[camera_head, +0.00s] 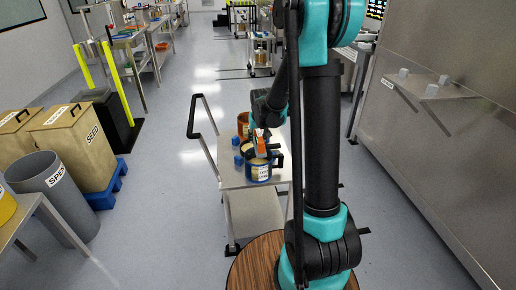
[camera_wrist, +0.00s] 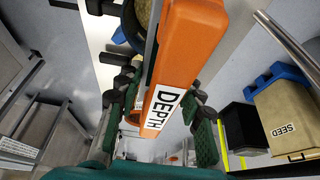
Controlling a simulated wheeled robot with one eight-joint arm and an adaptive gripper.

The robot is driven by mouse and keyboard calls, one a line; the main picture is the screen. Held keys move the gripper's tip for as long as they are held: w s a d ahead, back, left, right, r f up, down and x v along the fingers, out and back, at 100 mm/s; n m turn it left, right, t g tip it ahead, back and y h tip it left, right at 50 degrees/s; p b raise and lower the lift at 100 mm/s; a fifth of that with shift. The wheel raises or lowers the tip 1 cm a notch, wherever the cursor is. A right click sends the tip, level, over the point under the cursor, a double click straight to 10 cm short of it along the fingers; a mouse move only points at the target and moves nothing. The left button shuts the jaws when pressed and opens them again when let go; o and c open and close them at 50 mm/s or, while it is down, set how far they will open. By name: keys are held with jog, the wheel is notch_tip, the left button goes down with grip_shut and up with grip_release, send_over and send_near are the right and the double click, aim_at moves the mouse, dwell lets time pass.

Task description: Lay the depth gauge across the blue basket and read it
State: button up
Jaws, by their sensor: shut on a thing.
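The depth gauge (camera_wrist: 185,65) is a long orange block with a white label reading DEPTH. My gripper (camera_wrist: 155,135) is shut on it, with a green pad on either side in the wrist view. In the head view the gauge (camera_head: 261,143) shows as a small orange piece over the blue basket (camera_head: 259,173), which stands on a steel cart. My gripper (camera_head: 262,136) is above the basket there, partly hidden by my arm. I cannot tell whether the gauge touches the rim. Its scale is not readable.
The cart (camera_head: 233,178) also carries an orange-brown basket (camera_head: 243,122) behind and small blue blocks (camera_head: 238,160) at left. SEED boxes (camera_head: 78,143) and a grey bin (camera_head: 60,190) stand at left. The floor between is clear.

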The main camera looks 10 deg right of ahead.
aim_at(260, 135)
jog(key=shift+f, duration=2.6)
jog(key=o, duration=1.3)
jog(key=v, duration=1.1)
jog(key=shift+s+r, duration=0.45)
jog(key=s+d+f, duration=0.2)
jog(key=s, duration=1)
jog(key=s+d+f, duration=0.2)
jog(key=s+f, duration=0.1)
jog(key=s, duration=1)
jog(key=shift+s, duration=0.25)
